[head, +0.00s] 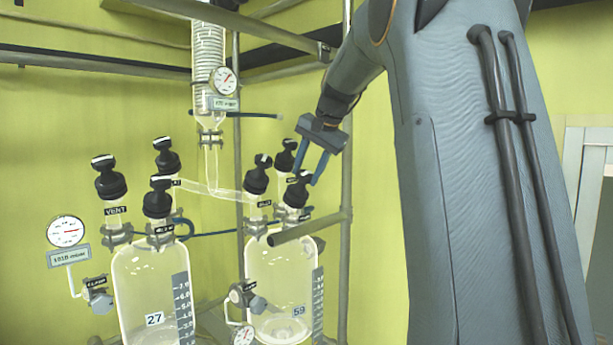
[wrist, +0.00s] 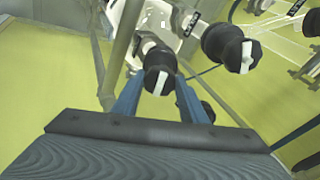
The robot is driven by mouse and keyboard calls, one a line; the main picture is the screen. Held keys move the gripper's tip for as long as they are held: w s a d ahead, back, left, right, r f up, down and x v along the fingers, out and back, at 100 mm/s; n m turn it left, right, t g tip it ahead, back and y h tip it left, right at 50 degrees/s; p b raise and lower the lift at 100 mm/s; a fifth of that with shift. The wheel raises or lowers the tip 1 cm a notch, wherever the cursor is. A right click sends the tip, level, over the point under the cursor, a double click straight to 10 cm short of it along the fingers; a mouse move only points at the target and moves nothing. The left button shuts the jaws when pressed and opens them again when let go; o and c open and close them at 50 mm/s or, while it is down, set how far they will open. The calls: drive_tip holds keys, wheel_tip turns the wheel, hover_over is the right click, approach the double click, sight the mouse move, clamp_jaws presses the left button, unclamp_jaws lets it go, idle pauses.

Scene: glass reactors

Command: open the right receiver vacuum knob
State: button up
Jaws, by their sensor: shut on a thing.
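The right receiver (head: 283,275) is a clear glass vessel tagged 59 with several black knobs on top. My gripper (head: 306,178) reaches down from the upper right, with its blue fingers around the top of the front right knob (head: 297,192). In the wrist view, this black knob (wrist: 158,62) with a white-marked top sits between the two blue fingers (wrist: 159,84), and they are shut on it. The small label below the knob is too small to read for sure. Part of the knob is hidden by the fingers in the head view.
Beside it on the right receiver stand a left knob (head: 256,178) and a rear knob (head: 285,157). The left receiver (head: 150,275), tagged 27, has its own black knobs. Metal frame bars (head: 305,228) run close by. A glass condenser (head: 208,50) with a gauge hangs above.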

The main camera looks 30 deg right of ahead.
drive_tip(key=n+b, duration=0.1)
drive_tip(key=n, duration=0.2)
drive_tip(key=shift+d+f+n+b, duration=0.1)
drive_tip(key=shift+f+n+b, duration=0.05)
drive_tip(key=shift+n+b, duration=0.25)
drive_tip(key=n+b, duration=0.1)
drive_tip(key=n, duration=0.2)
drive_tip(key=shift+n+y, duration=0.3)
drive_tip(key=shift+n, duration=0.1)
drive_tip(key=n+b, duration=0.2)
drive_tip(key=n, duration=0.1)
drive_tip(key=shift+d+n+t+y, duration=0.15)
drive_tip(key=shift+n+t+y, duration=0.15)
drive_tip(key=shift+n, duration=0.1)
drive_tip(key=n+b, duration=0.1)
drive_tip(key=n, duration=0.2)
drive_tip(key=shift+n+y, duration=0.3)
drive_tip(key=shift+n, duration=0.1)
drive_tip(key=n+b, duration=0.1)
drive_tip(key=n, duration=0.2)
drive_tip(key=shift+d+n, duration=0.1)
drive_tip(key=shift+n, duration=0.2)
drive_tip(key=n+b, duration=0.1)
drive_tip(key=n, duration=0.2)
drive_tip(key=shift+n+g+y, duration=0.4)
drive_tip(key=n, duration=0.3)
drive_tip(key=shift+w+d+n, duration=0.1)
drive_tip(key=shift+n, duration=0.2)
drive_tip(key=shift+n+g, duration=0.4)
drive_tip(key=shift+n, duration=1.4)
